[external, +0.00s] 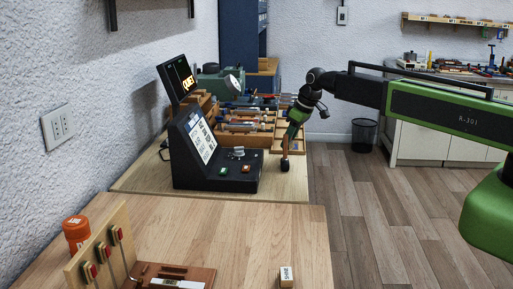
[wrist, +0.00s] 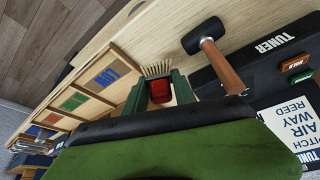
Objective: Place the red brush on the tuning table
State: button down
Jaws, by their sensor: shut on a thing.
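My gripper (external: 293,128) hangs over the right side of the far pale wooden table (external: 130,182) in the external view. In the wrist view, my gripper (wrist: 158,88) has its green fingers closed on either side of the red brush (wrist: 160,92). The brush's tan bristles point away from the wrist, toward the pale tabletop (wrist: 150,40). I cannot tell whether the bristles touch the wood. In the external view the brush cannot be made out. No label shows which surface is the tuning table.
The black tuner console (external: 210,160) stands left of my gripper. A wooden tray (wrist: 107,57) with coloured compartments lies left in the wrist view. Bare wood shows beyond the bristles.

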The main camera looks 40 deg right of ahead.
aim_at(291, 143)
notch_tip(291, 143, down, 4)
jog(key=b, duration=0.4)
jog(key=shift+f, duration=0.15)
jog(key=shift+r, duration=0.2)
jog(key=shift+f, duration=0.15)
jog(key=c, duration=1.3)
grip_release()
jog(key=shift+s+d+r+p, duration=0.1)
jog(key=shift+r+p, duration=0.35)
jog(key=shift+r, duration=0.1)
jog(key=p+v, duration=1.1)
jog(key=v, duration=0.1)
jog(key=s+d+f+m+g+h, duration=0.1)
jog(key=s+m+g, duration=0.1)
jog(key=s, duration=0.7)
jog(key=s+d+f+m+g, duration=0.1)
jog(key=s+m+g, duration=0.1)
jog(key=s, duration=0.7)
jog(key=shift+s+f+h+b, duration=0.15)
jog(key=shift+f+h+b, duration=0.15)
jog(key=shift+h+b, duration=0.1)
